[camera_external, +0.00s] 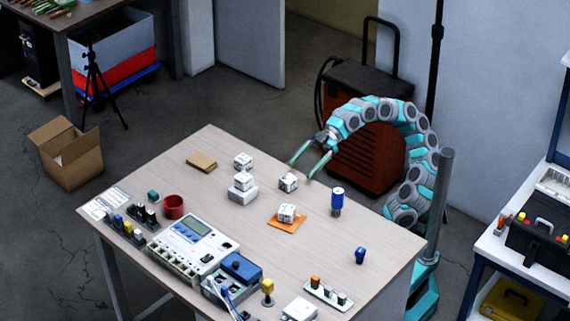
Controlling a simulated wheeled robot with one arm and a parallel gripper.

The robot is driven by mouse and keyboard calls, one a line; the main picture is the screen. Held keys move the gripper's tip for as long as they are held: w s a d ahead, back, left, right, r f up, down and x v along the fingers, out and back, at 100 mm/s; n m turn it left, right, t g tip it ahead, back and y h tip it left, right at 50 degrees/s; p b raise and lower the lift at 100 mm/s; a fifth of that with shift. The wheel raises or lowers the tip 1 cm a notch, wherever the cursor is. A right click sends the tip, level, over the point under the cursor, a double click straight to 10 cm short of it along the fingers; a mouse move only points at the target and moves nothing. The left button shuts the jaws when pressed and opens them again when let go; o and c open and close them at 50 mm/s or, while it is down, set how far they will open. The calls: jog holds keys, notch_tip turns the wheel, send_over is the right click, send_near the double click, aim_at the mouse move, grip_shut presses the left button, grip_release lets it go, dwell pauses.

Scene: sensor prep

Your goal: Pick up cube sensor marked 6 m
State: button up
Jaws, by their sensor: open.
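Several small white cube sensors with dark markings are on the table. One cube (243,160) stands toward the back, and another cube (243,181) rests on a white block (243,194). A third cube (288,182) stands on bare wood, and one more cube (287,213) sits on an orange mat (275,226). The markings are too small to read, so I cannot tell which is marked 6 m. My gripper (301,170) is open and empty, its two teal fingers pointing down toward the third cube. The fingertips appear close to that cube; I cannot tell the exact gap.
A blue cylinder (337,202) stands right of the cubes, with a small blue part (360,255) nearer the front right. A red cup (173,207), a tan pad (201,162) and a meter unit (193,246) are on the left.

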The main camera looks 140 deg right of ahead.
aim_at(293, 176)
jog(key=shift+w+d+f, duration=0.15)
jog(key=shift+w+d, duration=0.05)
jog(key=shift+w, duration=0.4)
jog(key=x, duration=0.6)
jog(key=shift+w+a+f+p, duration=0.1)
jog(key=shift+w+p, duration=0.25)
jog(key=shift+p, duration=0.05)
jog(key=c, duration=1.5)
jog(key=shift+o, duration=0.2)
